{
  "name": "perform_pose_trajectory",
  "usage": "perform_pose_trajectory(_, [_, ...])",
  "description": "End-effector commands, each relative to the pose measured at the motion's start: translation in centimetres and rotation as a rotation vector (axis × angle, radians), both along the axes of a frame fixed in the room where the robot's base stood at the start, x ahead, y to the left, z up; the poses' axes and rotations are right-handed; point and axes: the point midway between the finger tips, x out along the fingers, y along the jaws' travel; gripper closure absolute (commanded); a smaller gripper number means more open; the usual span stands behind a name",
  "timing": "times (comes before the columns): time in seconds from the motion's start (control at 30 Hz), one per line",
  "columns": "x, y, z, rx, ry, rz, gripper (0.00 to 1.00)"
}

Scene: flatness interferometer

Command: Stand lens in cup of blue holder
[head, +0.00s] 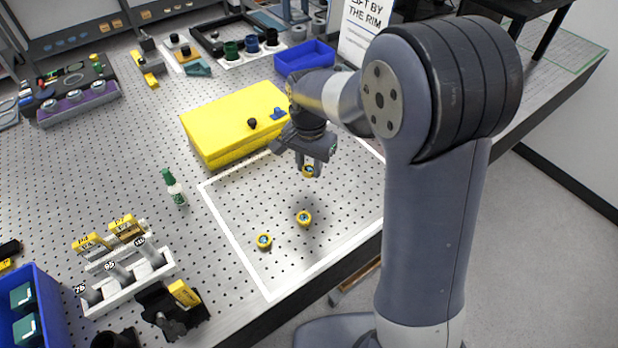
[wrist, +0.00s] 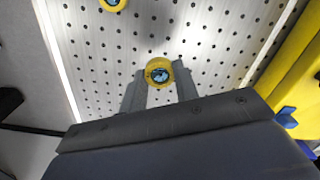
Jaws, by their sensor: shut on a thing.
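My gripper (head: 309,166) is shut on a small round lens (head: 308,172) with a yellow rim and a bluish centre, held above the perforated table inside the white outline. In the wrist view my gripper (wrist: 158,90) has the lens (wrist: 158,73) between its fingertips. Two similar yellow-rimmed lenses lie on the table, one nearer (head: 264,241) and one below the gripper (head: 304,218). At the back, a white tray carries a green, a blue and a dark cup-like holder; the blue holder (head: 251,45) is in the middle. Its inside is too small to make out.
A yellow case (head: 234,122) with a dark knob stands left of my gripper. A blue bin (head: 305,57) stands beyond it. The outlined area around the loose lenses is mostly clear.

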Motion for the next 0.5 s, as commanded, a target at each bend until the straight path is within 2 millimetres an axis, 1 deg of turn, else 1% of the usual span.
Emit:
perform_pose_trajectory(0.03, [0.1,0.0,0.9,0.002,-0.005,0.000,0.96])
perform_pose_trajectory(0.1, [0.1,0.0,2.1,0.001,-0.004,0.000,0.96])
perform_pose_trajectory(0.23, [0.0,0.0,3.4,0.000,-0.001,0.000,0.96])
perform_pose_trajectory(0.37, [0.0,-0.2,3.8,0.000,0.000,0.004,0.96])
perform_pose_trajectory(0.47, [0.3,-1.0,3.4,-0.001,0.003,0.030,0.96])
perform_pose_trajectory(0.5, [0.5,-1.5,3.1,-0.002,0.003,0.050,0.96])
